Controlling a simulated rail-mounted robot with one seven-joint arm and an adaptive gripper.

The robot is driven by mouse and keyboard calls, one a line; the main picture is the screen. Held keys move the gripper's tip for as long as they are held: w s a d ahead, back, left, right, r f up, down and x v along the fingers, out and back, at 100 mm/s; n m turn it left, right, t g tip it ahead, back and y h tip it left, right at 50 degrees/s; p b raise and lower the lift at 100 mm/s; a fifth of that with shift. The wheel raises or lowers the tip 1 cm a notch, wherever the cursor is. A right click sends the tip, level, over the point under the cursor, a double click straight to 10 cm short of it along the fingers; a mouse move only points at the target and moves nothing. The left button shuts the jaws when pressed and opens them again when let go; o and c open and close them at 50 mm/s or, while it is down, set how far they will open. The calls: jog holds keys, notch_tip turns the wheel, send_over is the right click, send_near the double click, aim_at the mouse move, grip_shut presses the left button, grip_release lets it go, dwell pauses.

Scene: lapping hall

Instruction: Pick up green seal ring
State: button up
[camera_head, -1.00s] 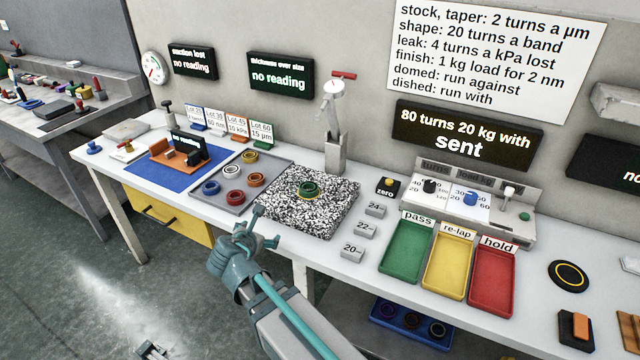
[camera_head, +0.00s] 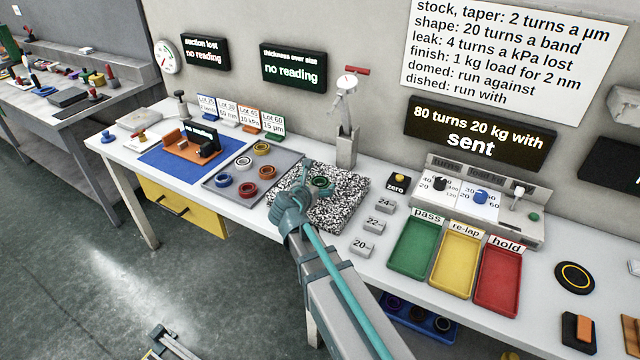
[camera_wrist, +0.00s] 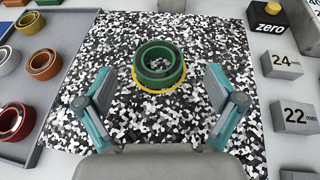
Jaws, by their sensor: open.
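The green seal ring (camera_wrist: 158,63) sits on the black-and-white speckled plate (camera_wrist: 200,130), with a yellow ring or band around its base. In the head view the green ring (camera_head: 320,182) is partly hidden behind my gripper. My gripper (camera_wrist: 161,103) is open and empty in the wrist view. Its two teal fingers are apart, to the left and right and just short of the ring, not touching it. In the head view my gripper (camera_head: 305,185) is over the speckled plate.
A grey tray (camera_head: 217,193) with several coloured rings stands left of the plate. Grey blocks marked 24 (camera_wrist: 281,64) and 22 (camera_wrist: 298,114) and the zero button (camera_wrist: 269,14) are at right. A gauge stand (camera_head: 346,145) rises behind. Green, yellow and red trays (camera_head: 408,272) lie farther right.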

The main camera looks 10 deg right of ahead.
aim_at(320, 177)
jog(key=p+x, duration=0.1)
jog(key=x, duration=0.4)
jog(key=shift+w+a, duration=0.1)
jog(key=shift+w, duration=0.05)
jog(key=c, duration=1.4)
jog(key=shift+r, duration=0.7)
jog(key=s+r+b, duration=0.5)
jog(key=s+r, duration=0.5)
jog(key=s, duration=0.2)
jog(key=shift+s+d+r, duration=0.2)
jog(key=shift+s+d, duration=0.05)
jog(key=shift+d, duration=0.05)
